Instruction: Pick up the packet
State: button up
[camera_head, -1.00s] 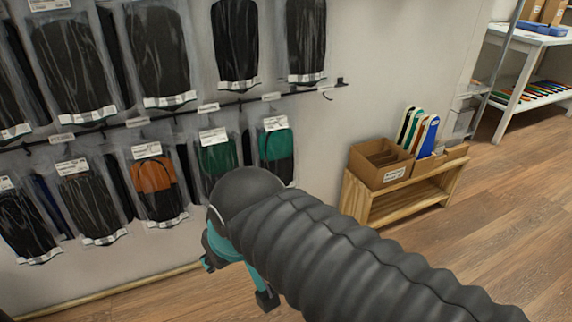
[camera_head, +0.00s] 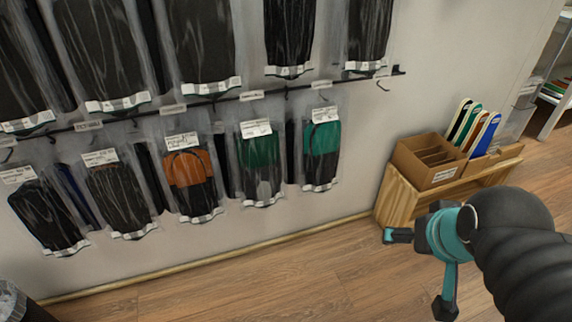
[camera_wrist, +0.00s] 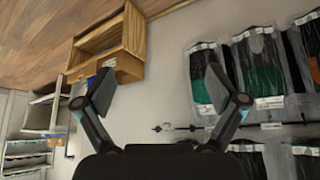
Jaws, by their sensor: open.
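Several clear packets hang in two rows on the wall rails. In the lower row of the head view are a green and black packet (camera_head: 321,150) at the right end, another green one (camera_head: 260,165), an orange and black one (camera_head: 190,180) and black ones (camera_head: 120,195) to the left. Which packet the task means cannot be told. My gripper (camera_head: 418,272) is at the lower right, apart from the packets. In the wrist view its fingers (camera_wrist: 168,95) are spread wide and empty, with a green and black packet (camera_wrist: 207,80) beyond the right finger.
A low wooden shelf (camera_head: 392,198) stands against the wall at the right, carrying a cardboard box (camera_head: 428,165) and coloured insoles (camera_head: 485,132). A bin (camera_head: 15,300) stands at the lower left. The wooden floor (camera_head: 240,285) below the packets is clear.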

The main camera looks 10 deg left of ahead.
jog(key=w+a+f+n+t+y+b, duration=0.2)
jog(key=w+a+f, duration=0.4)
jog(key=w, duration=0.4)
jog(key=n+t+y, duration=0.4)
jog(key=t+y, duration=0.1)
jog(key=y, duration=0.1)
send_near(263, 174)
jog(key=x, duration=0.2)
jog(key=f+x, duration=0.1)
jog(key=x, duration=0.2)
jog(key=shift+s+d+p, duration=0.1)
jog(key=shift+p, duration=0.3)
jog(key=shift+r+p+x, duration=0.15)
jog(key=shift+p+x, duration=0.1)
jog(key=shift+x, duration=1.1)
jog(key=shift+r+p+x, duration=0.2)
jog(key=shift+p+x, duration=0.05)
jog(key=shift+x, duration=1.1)
jog(key=c, duration=1.1)
jog(key=shift+o, duration=0.2)
jog(key=shift+r+t, duration=0.15)
jog(key=shift+t, duration=0.15)
